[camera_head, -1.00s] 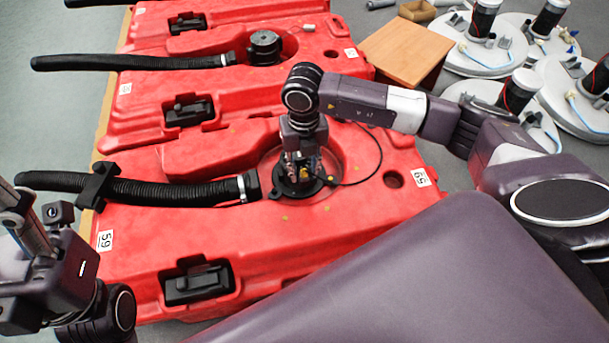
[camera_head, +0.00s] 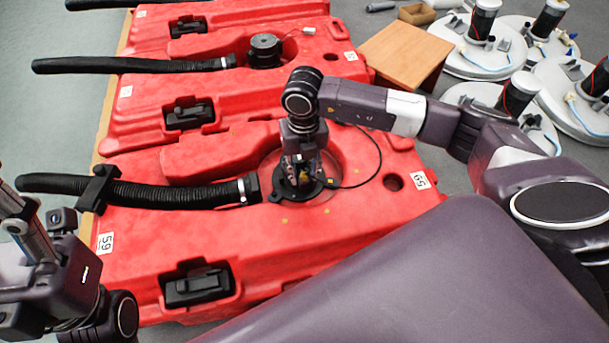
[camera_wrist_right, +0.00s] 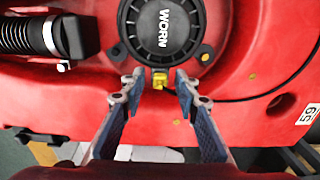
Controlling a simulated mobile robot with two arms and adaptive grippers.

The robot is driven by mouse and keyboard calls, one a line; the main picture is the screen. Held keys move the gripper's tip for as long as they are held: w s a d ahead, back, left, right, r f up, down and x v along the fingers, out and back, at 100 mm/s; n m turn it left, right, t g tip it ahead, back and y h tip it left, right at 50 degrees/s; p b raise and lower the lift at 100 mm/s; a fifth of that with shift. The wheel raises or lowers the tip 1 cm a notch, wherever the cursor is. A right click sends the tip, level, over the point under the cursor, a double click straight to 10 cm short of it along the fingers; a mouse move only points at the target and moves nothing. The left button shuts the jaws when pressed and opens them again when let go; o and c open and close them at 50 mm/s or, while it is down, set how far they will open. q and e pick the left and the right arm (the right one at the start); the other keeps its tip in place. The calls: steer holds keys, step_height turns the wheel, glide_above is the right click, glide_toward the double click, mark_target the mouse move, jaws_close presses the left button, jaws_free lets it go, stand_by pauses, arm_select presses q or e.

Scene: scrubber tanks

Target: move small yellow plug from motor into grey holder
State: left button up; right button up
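The small yellow plug (camera_wrist_right: 160,80) sits at the near edge of the black round motor (camera_wrist_right: 163,28), which is marked WORN, in the right wrist view. My right gripper (camera_wrist_right: 160,84) is open, with one fingertip on each side of the plug and gaps visible on both sides. In the head view my right gripper (camera_head: 302,175) points down at the motor on the nearest red tank, hiding most of the motor. My left gripper (camera_head: 24,225) is partly in view at the left edge, away from the motor; its fingertips are not clear. I cannot tell which part is the grey holder.
The nearest red tank (camera_head: 130,240) carries a black hose (camera_head: 165,193) left of the motor. A thin black cable loops to the motor's right. More red tanks lie behind. A wooden box (camera_head: 402,50) and several white discs (camera_head: 478,60) with black cylinders stand at the right.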

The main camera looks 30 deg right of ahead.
mark_target(304, 174)
jaws_close()
steer(key=o, duration=0.8)
jaws_free()
step_height(304, 174, up, 12)
stand_by(0.4)
stand_by(0.4)
